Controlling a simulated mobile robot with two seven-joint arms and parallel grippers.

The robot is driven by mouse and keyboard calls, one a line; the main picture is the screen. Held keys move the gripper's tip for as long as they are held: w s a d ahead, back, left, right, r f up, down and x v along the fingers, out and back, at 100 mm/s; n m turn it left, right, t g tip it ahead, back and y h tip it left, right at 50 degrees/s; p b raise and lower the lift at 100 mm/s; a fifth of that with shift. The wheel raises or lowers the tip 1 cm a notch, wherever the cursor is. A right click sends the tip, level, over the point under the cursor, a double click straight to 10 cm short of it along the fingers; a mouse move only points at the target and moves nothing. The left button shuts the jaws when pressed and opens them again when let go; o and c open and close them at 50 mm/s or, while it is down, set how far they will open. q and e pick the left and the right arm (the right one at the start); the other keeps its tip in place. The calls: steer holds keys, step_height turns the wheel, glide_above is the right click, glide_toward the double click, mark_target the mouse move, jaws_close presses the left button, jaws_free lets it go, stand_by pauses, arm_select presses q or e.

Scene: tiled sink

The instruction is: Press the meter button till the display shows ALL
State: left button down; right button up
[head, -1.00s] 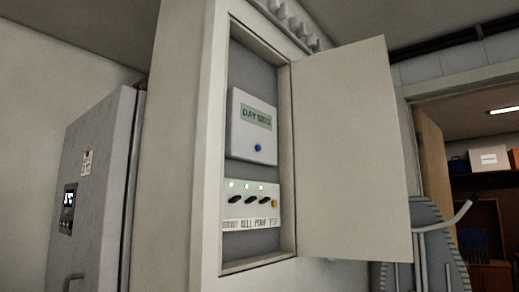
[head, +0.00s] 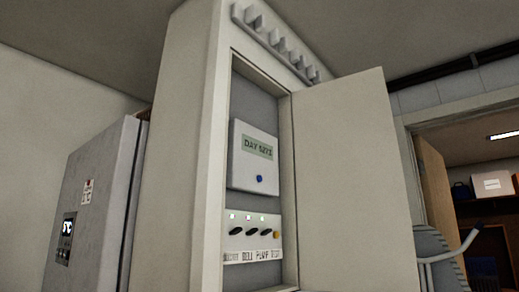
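The white meter (head: 254,166) hangs inside an open wall cabinet (head: 215,150) near the middle of the head view. Its greenish display (head: 257,147) reads "DAY" followed by digits too small to read surely. The round blue meter button (head: 259,179) sits on the meter's lower front, below the display. Neither of my grippers is in view, and nothing touches the button.
The cabinet door (head: 350,180) stands open to the right. Below the meter is a switch panel (head: 252,233) with dark switches, small lights and a yellow knob. A grey unit (head: 95,205) stands at left. A doorway with shelves and boxes (head: 490,186) is at right.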

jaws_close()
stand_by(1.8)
